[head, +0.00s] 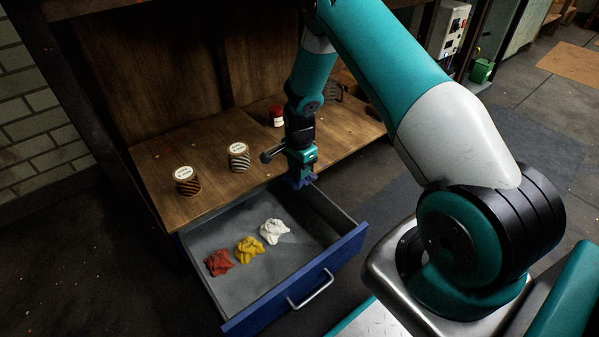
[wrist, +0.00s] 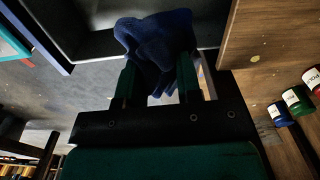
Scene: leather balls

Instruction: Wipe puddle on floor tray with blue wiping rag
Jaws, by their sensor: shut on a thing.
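The blue wiping rag (wrist: 157,38) is bunched between the two fingers of my gripper (wrist: 157,72) in the wrist view. In the head view my gripper (head: 301,172) is above the back right part of the open drawer, by the bench's front edge, with the rag (head: 297,183) a small dark blue bit under it. My gripper is shut on the rag and points down. I cannot make out the floor tray or the puddle in either view.
The open blue drawer (head: 348,248) holds a red rag (head: 219,262), a yellow rag (head: 249,249) and a white rag (head: 274,231). Two twine spools (head: 187,181) (head: 239,158) and a red jar (head: 277,117) stand on the wooden bench (head: 212,205). Several bottles (wrist: 296,98) show at right in the wrist view.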

